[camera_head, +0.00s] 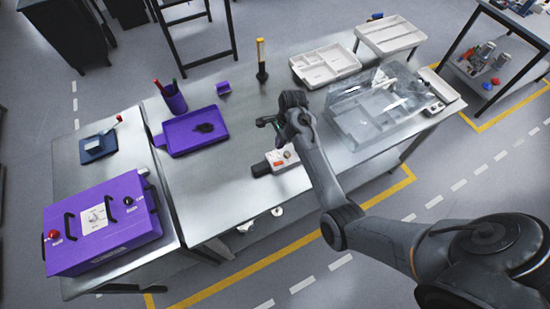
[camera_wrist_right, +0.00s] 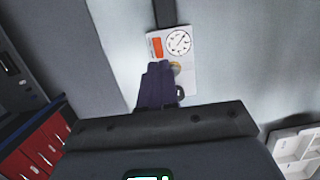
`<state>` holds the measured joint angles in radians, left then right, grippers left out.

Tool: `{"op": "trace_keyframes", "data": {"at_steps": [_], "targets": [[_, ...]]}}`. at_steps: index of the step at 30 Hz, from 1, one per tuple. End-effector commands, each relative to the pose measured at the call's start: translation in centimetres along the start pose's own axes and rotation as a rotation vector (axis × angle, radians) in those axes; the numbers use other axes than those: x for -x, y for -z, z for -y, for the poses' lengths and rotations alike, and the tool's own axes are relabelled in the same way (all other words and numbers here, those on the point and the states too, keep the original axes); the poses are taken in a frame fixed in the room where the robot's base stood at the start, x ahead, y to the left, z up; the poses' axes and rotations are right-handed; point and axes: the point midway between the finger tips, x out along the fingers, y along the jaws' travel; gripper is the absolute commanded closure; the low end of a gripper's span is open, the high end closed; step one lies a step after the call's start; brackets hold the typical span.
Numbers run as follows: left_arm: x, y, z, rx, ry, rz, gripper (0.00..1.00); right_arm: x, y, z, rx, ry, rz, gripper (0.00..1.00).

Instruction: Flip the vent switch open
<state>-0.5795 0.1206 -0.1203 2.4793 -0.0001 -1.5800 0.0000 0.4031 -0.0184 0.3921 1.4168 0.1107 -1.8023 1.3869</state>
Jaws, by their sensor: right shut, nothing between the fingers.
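A small white box (camera_head: 284,158) with a dark block on its left end lies on the bench below my right gripper (camera_head: 279,138). In the right wrist view its white panel (camera_wrist_right: 190,81) carries a round dial (camera_wrist_right: 178,42), an orange-red patch (camera_wrist_right: 156,47) and a brass round fitting (camera_wrist_right: 175,67). My right gripper (camera_wrist_right: 160,84) is shut and empty, its fingers over the lower left of this panel, partly hiding it. I cannot tell whether they touch it. No label reading vent is legible, and the switch lever is not clearly visible. My left gripper is not in view.
A purple control box (camera_head: 105,222) and a blue lever unit (camera_head: 98,146) stand at left. A purple tray (camera_head: 192,131) and pen cup (camera_head: 174,99) are behind. A clear cover (camera_head: 380,100) and white tray (camera_head: 325,65) stand at right. Bench around the white box is mostly clear.

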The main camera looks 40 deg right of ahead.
Motion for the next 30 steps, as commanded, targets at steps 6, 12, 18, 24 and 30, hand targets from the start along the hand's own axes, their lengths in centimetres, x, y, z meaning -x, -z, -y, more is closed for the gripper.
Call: {"op": "trace_keyframes", "data": {"at_steps": [6,12,18,24,30], "targets": [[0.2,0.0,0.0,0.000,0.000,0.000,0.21,-4.2,0.0,-0.1,0.001,-0.005,0.001,1.00],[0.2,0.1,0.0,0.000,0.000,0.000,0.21,-7.5,0.0,-0.1,0.001,-0.004,0.000,1.00],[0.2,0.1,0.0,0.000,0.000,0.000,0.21,-9.7,0.1,0.0,0.001,-0.001,0.000,1.00],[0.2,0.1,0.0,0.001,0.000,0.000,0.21,-10.6,0.0,0.0,0.000,0.001,0.000,1.00],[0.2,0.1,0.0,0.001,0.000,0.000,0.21,-10.7,0.0,0.0,0.000,0.001,0.000,1.00]]}}
